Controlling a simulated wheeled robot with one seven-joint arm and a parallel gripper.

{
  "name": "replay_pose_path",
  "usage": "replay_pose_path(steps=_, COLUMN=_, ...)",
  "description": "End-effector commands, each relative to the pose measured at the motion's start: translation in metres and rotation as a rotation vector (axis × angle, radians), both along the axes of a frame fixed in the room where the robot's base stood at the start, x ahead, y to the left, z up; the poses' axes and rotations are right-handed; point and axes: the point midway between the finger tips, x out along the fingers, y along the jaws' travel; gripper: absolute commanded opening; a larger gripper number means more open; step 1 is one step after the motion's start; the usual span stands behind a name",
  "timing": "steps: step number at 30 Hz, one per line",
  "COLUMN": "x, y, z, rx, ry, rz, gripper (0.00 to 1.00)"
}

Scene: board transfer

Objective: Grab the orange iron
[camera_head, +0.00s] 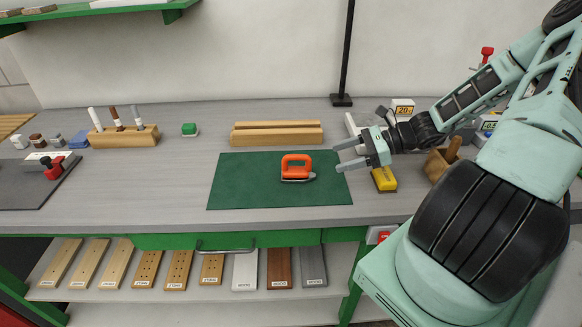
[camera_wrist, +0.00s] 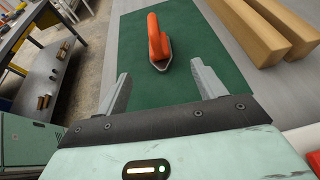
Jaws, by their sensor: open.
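The orange iron (camera_head: 297,167) has an orange handle over a grey metal sole. It rests upright on the green mat (camera_head: 240,192), right of the mat's middle. My gripper (camera_head: 343,156) is open and empty, a little to the right of the iron and apart from it, above the mat's right edge. In the wrist view the iron (camera_wrist: 158,44) lies ahead of the two spread fingers (camera_wrist: 160,88), roughly in line with the gap between them. Nothing hides the iron.
A wooden beam block (camera_head: 276,134) lies behind the mat; it also shows at upper right in the wrist view (camera_wrist: 255,35). A yellow block (camera_head: 384,179) sits right of the mat below my gripper. A wooden pen holder (camera_head: 124,137) stands at left. The mat's left side is clear.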

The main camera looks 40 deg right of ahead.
Motion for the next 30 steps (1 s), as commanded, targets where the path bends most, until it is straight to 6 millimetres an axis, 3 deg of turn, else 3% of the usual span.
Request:
replay_pose_path(steps=9, x=0.036, y=0.049, z=-0.023, rx=0.005, ry=0.0, rz=0.004, gripper=0.69)
replay_pose_path(steps=20, x=0.051, y=0.068, z=-0.034, rx=0.0, ry=0.0, rz=0.003, gripper=0.69)
replay_pose_path(steps=30, x=0.072, y=0.098, z=-0.049, rx=0.002, ry=0.001, rz=0.004, gripper=0.69)
